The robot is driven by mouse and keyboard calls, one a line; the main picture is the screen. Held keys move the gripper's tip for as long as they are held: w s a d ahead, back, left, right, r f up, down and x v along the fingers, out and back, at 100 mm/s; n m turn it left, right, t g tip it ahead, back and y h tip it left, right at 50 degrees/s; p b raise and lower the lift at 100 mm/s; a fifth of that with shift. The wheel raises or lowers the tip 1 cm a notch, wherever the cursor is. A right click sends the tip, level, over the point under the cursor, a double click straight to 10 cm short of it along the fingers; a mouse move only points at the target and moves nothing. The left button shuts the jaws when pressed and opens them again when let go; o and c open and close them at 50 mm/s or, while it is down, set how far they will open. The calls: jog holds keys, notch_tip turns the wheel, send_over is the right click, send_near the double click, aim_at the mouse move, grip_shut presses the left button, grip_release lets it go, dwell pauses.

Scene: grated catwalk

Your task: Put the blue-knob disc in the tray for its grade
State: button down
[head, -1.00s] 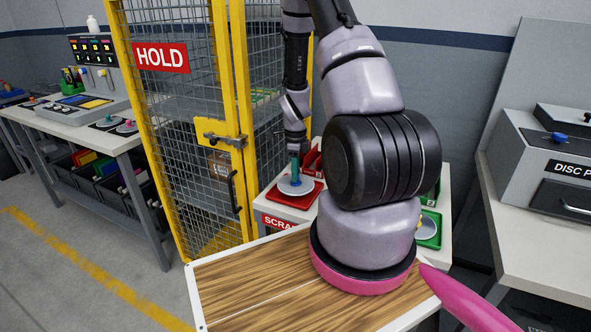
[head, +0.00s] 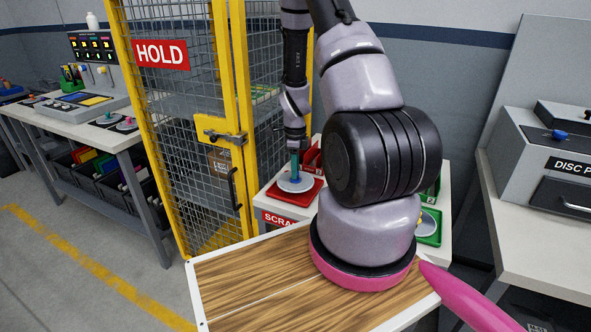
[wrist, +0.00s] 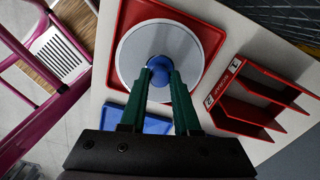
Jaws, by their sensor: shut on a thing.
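The blue-knob disc, a pale grey disc (wrist: 135,48), is over the red tray (wrist: 212,32) in the wrist view. In the head view the disc (head: 296,182) also shows at the red tray (head: 284,199), beside the sign reading SCRAP. My gripper (wrist: 161,72) is shut on the blue knob (wrist: 159,77) with its green fingers. The gripper also shows in the head view (head: 295,178), pointing down. The disc looks level; whether it touches the tray floor I cannot tell. A blue tray (wrist: 140,118) is partly hidden behind the fingers.
A green tray (head: 431,238) with a disc is partly hidden by my arm. A red rack (wrist: 252,102) stands beside the red tray. The yellow HOLD cage (head: 180,130) is at left. A grey disc machine (head: 540,165) with a blue knob on top stands at right.

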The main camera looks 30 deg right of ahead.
jog(key=shift+f, duration=0.15)
dwell(0.3)
jog(key=shift+f, duration=1.15)
jog(key=shift+c, duration=0.8)
grip_release()
jog(key=shift+r, duration=0.15)
jog(key=shift+r, duration=3.9)
